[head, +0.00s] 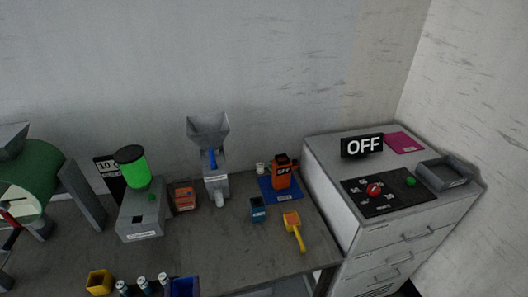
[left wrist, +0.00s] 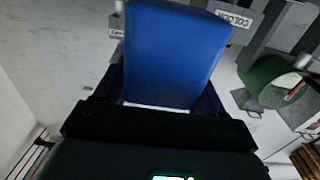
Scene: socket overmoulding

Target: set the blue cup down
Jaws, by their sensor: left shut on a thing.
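The blue cup (left wrist: 172,55) fills the upper middle of the left wrist view. My left gripper (left wrist: 160,98) is shut on it, with dark fingers along both sides of its near end. In the head view a blue piece (head: 185,288) shows at the bottom edge beside dark parts. It looks like the same cup, mostly cut off by the frame. What lies directly under the cup is hidden, and I cannot tell whether it touches the table. My right gripper is in neither view.
Behind stand a green drum (head: 40,180), the colourant machine (head: 143,222) and a grey hopper (head: 215,185). A yellow-handled tool (head: 295,232) lies right. Bare table (head: 225,245) shows mid-right.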

